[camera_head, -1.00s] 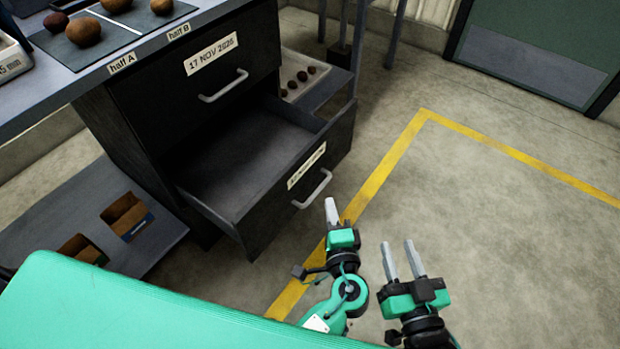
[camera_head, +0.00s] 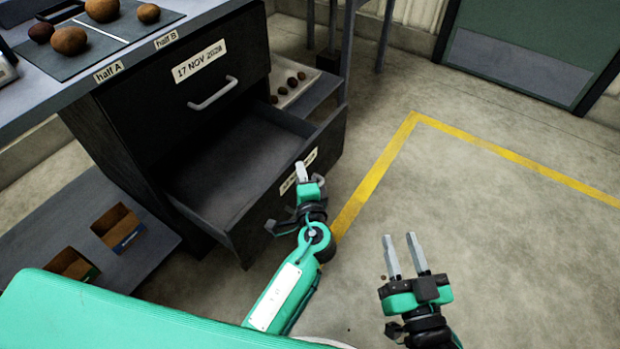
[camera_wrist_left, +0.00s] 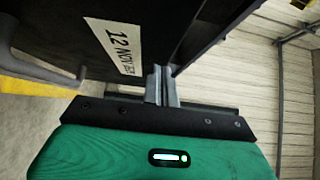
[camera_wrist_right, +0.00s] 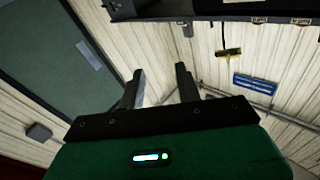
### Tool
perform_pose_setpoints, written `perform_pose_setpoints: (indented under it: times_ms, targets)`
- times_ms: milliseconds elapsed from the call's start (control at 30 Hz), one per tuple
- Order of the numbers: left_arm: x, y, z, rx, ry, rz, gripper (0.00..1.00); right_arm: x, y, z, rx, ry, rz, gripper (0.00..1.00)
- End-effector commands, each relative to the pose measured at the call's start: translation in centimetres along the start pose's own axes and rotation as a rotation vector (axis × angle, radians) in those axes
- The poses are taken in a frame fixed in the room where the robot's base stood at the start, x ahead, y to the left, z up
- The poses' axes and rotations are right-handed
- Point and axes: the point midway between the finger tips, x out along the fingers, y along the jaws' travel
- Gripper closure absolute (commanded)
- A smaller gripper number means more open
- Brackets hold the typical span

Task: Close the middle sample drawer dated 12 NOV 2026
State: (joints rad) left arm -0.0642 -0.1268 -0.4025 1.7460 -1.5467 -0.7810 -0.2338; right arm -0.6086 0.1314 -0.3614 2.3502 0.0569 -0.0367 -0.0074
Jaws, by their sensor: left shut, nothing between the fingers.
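The middle drawer (camera_head: 225,213) is pulled well out of the black cabinet and looks empty inside. Its date label, partly covered by my gripper in the head view, reads 12 NOV in the left wrist view (camera_wrist_left: 115,45). The drawer's handle shows at the left of the left wrist view (camera_wrist_left: 45,68). My left gripper (camera_head: 301,172) is shut and empty, with its fingertips at the drawer front near the label. I cannot tell whether they touch it. My right gripper (camera_head: 403,256) is open and empty over the floor, right of the drawer.
The drawer above, labelled 17 NOV 2026 (camera_head: 200,62), is shut. A table with potatoes on a dark mat (camera_head: 58,66) is at upper left. Small boxes (camera_head: 118,228) sit on a low shelf at left. The floor right of the yellow line (camera_head: 385,160) is clear.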

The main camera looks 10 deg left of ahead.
Motion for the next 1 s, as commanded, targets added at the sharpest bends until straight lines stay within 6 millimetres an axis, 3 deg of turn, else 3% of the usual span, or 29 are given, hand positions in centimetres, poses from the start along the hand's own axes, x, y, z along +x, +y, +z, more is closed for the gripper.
perform_pose_setpoints:
  times_ms: [367,567,767,1000]
  targets:
    - [0.1,0.0,0.1,0.0,0.0,0.0,1.0,0.0,0.0,0.0,0.0,-0.001,0.0,0.66]
    - [1.2,-0.1,1.2,0.001,-0.001,-0.002,1.0,0.0,-0.1,0.1,0.002,-0.017,-0.001,0.66]
    - [4.3,-0.2,4.4,0.003,-0.003,-0.003,1.0,-1.0,-0.6,2.7,0.021,-0.144,-0.004,0.66]
    - [10.1,-0.2,10.2,0.004,-0.005,-0.004,1.0,-2.0,-1.1,4.6,0.036,-0.247,-0.008,0.66]
